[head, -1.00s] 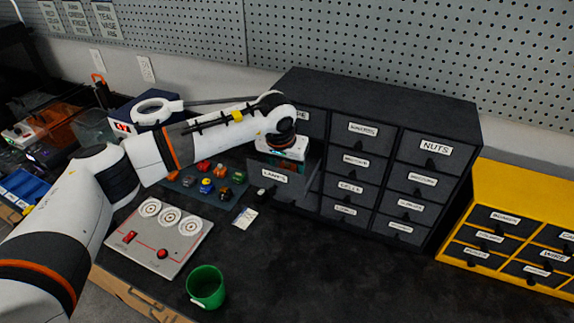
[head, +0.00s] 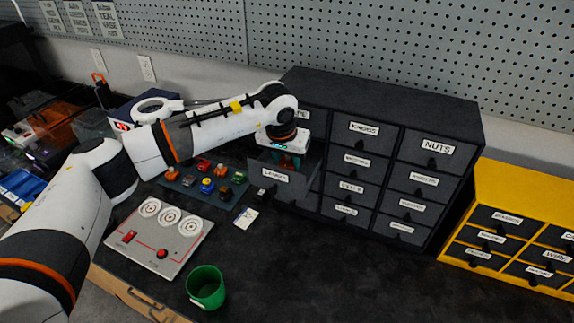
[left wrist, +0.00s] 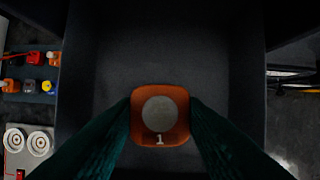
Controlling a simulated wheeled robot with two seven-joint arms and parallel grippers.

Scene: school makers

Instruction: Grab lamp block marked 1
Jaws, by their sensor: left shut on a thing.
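The lamp block marked 1 (left wrist: 160,116) is an orange square block with a pale round disc and a white "1". In the left wrist view it sits between the two dark green fingers of my left gripper (left wrist: 160,118), which are shut on it from both sides. Behind the block is the dark inside of the open lamps drawer (left wrist: 160,50). In the head view the drawer (head: 262,180) is pulled out of the black cabinet, and my left gripper (head: 287,161) is at its opening. The block is hidden there. My right gripper is not in view.
The black cabinet (head: 385,98) stands right behind the drawer, with a yellow cabinet (head: 484,187) farther right. A mat with several small colored blocks (head: 207,185), a panel with three round dials (head: 157,231) and a green cup (head: 205,287) are on the table. The front right tabletop is clear.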

